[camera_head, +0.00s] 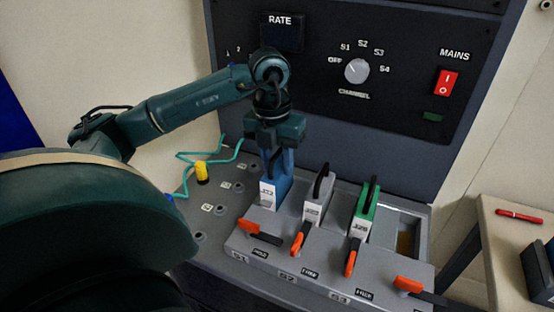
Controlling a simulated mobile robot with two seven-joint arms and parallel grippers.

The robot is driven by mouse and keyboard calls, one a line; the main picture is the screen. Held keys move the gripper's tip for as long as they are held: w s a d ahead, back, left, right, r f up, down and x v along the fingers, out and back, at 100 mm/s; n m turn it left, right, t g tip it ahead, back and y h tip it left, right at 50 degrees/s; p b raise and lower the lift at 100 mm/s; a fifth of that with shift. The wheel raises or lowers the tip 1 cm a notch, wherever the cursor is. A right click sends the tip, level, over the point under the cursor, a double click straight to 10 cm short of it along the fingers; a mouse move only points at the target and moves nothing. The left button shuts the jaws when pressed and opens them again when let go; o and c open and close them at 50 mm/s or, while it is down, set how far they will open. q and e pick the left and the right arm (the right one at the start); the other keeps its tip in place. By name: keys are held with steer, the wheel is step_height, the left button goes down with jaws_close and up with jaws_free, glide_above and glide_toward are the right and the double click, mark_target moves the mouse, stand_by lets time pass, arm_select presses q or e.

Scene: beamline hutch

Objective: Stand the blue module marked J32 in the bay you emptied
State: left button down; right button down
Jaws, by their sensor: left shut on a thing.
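My left gripper (273,150) points down and is shut on the top of the blue module (282,181). The module is upright, with a white label too small to read for certain. It stands at or just over the leftmost bay of the grey rack (330,262), left of the grey module; I cannot tell whether its foot is fully seated. The grey module (315,207) and the green module (364,214) stand upright in the bays to its right. The rightmost bay (405,242) holds no module. My right gripper is out of view.
Orange-tipped levers (248,227) line the rack front, one before each bay. A yellow plug (202,172) with a green cable lies left, by several round sockets. Behind rises the dark panel (310,100) with a red switch (446,82). A side table (510,235) stands right.

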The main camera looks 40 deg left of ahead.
arm_select(q)
steer(key=shift+f+b, duration=0.35)
steer(key=shift+f, duration=0.1)
stand_by(0.5)
steer(key=c, duration=0.9)
jaws_free()
steer(key=shift+c, duration=0.2)
step_height(320, 180, up, 13)
steer(key=a+p, duration=0.1)
steer(key=p, duration=0.1)
steer(key=shift+s, duration=0.15)
